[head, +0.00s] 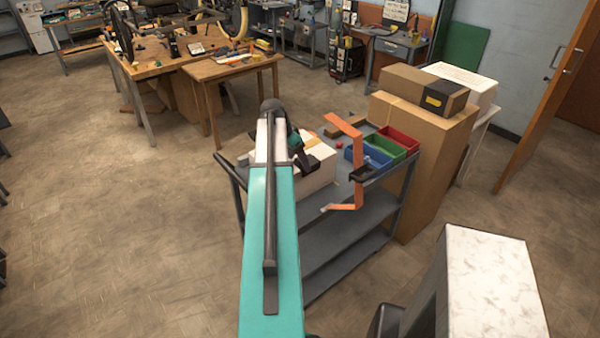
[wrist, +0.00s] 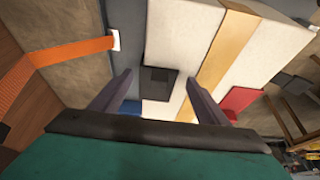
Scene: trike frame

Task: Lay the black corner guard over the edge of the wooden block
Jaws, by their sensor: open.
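In the wrist view, my gripper (wrist: 160,92) is open, with its two dark fingers apart. A black square piece (wrist: 158,80), which looks like the corner guard, shows between the fingers, apparently beyond them; I see no contact. In the head view my gripper (head: 308,166) hangs over the cart beside a white box. A small black piece (head: 361,173) lies by the cart's right edge, against the orange strap; I cannot tell whether it is the same piece. A brown block (head: 345,130), perhaps the wooden block, lies at the back of the cart, partly hidden by the strap.
The grey cart (head: 340,250) carries the white box (head: 318,176), the orange strap (head: 360,197) and blue (head: 357,152), green (head: 381,147) and red (head: 399,138) bins. Tall cardboard boxes (head: 418,150) stand close on the right.

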